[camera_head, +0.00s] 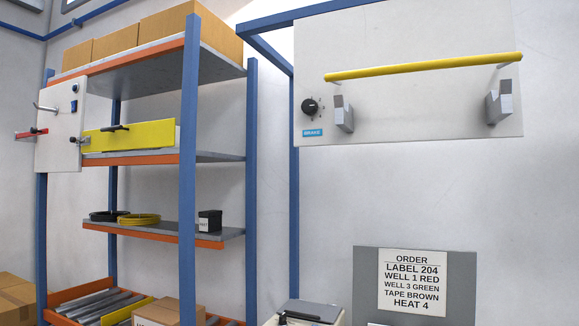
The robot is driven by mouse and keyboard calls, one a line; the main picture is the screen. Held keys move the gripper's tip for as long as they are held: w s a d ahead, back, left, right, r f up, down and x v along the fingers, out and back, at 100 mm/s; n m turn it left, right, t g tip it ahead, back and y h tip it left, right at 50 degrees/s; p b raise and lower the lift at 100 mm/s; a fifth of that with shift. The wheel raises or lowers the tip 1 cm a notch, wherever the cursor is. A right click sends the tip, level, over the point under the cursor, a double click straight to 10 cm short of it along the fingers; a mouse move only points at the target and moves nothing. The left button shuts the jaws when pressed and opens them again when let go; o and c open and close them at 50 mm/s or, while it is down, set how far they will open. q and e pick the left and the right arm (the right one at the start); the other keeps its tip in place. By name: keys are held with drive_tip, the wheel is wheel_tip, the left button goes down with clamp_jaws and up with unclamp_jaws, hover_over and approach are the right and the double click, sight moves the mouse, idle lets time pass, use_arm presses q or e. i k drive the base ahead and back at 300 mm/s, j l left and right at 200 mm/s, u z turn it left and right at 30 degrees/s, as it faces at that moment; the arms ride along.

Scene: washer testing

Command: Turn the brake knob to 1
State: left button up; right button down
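The black round knob (310,107) sits at the lower left of a pale upright panel (410,110). A small blue label (312,132) with white lettering is just under the knob; its letters are too small to read surely. Small marks show beside the knob on its right. I cannot tell which mark the knob points to. Neither of my grippers is in view, and nothing touches the knob.
A yellow bar (425,67) crosses the panel above two grey notched holders, the left holder (343,114) close beside the knob. A blue frame (294,200) carries the panel. A loaded shelf rack (188,170) stands left. An order sign (418,282) is below.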

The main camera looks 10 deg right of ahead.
sight(309, 107)
drive_tip(key=i+j+z, duration=0.1)
drive_tip(key=z, duration=1.25)
drive_tip(key=j+z, duration=0.3)
drive_tip(key=j, duration=0.15)
drive_tip(key=j+z, duration=0.25)
drive_tip(key=j, duration=0.25)
drive_tip(key=j+z, duration=0.3)
drive_tip(key=j, duration=0.2)
drive_tip(key=j+z, duration=0.3)
drive_tip(key=j, duration=0.15)
drive_tip(key=k+j+z, duration=0.15)
drive_tip(key=j+z, duration=0.15)
drive_tip(key=j, duration=0.15)
drive_tip(key=k+j+z, duration=0.25)
drive_tip(key=j, duration=0.15)
drive_tip(key=i, duration=0.05)
